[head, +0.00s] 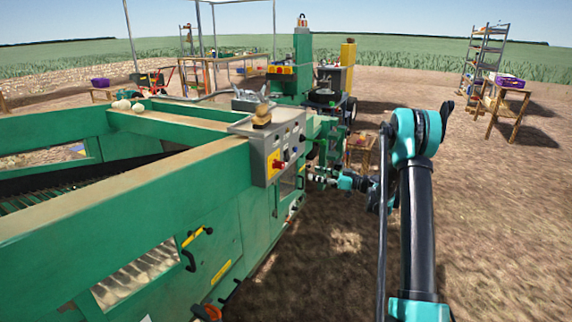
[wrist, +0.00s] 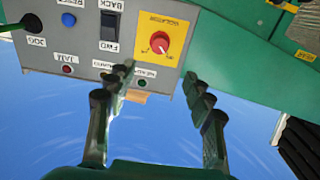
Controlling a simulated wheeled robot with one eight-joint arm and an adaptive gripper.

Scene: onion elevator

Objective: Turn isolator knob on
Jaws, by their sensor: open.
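The red isolator knob (wrist: 160,42) sits on a yellow plate on the grey control panel (wrist: 88,50) in the wrist view, where the panel appears upside down. The knob and its yellow plate also show in the head view (head: 277,163), low on the panel's face. My gripper (wrist: 159,80) is open and empty. Its two dark fingers point towards the panel, with the knob beyond and between the tips, apart from them. In the head view my gripper (head: 314,174) is small, just right of the panel. The knob's exact setting is too small to read.
The green machine (head: 150,190) fills the left. A small wooden table (head: 361,147) stands behind my arm.

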